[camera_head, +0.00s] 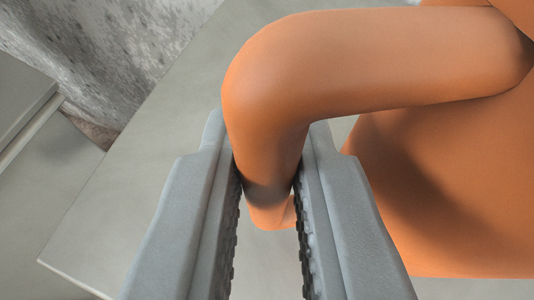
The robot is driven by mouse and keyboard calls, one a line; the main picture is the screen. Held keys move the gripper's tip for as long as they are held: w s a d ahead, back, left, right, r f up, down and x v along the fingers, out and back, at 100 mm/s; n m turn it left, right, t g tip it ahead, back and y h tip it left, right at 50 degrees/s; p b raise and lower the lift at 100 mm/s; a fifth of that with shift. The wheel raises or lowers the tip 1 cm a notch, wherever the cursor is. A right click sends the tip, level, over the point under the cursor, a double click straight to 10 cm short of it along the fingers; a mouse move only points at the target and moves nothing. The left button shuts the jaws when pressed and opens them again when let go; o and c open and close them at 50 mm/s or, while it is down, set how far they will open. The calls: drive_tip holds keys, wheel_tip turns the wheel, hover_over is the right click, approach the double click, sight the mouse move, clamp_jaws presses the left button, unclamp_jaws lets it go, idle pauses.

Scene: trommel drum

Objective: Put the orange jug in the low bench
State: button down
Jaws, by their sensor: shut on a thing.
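The orange jug (450,200) fills the right side of the view, and its body runs past the right edge. Its thick curved handle (370,60) reaches left from the body and bends down between my fingers. My gripper (268,215) is shut on the lower part of the handle, one grey finger on each side. A flat pale grey surface (130,215), possibly the low bench, lies behind and below the jug. Whether the jug touches it cannot be told.
A mottled grey wall or floor (110,50) shows at the upper left. A grey box-like piece with a pale edge (25,100) stands at the left edge. The pale surface is bare left of my gripper, with a corner at the lower left.

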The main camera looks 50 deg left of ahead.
drive_tip(key=shift+f, duration=0.55)
idle(0.5)
drive_tip(key=c, duration=1.3)
unclamp_jaws()
drive_tip(key=v, duration=1.7)
drive_tip(key=shift+s+d+r, duration=0.1)
drive_tip(key=shift+r, duration=4.95)
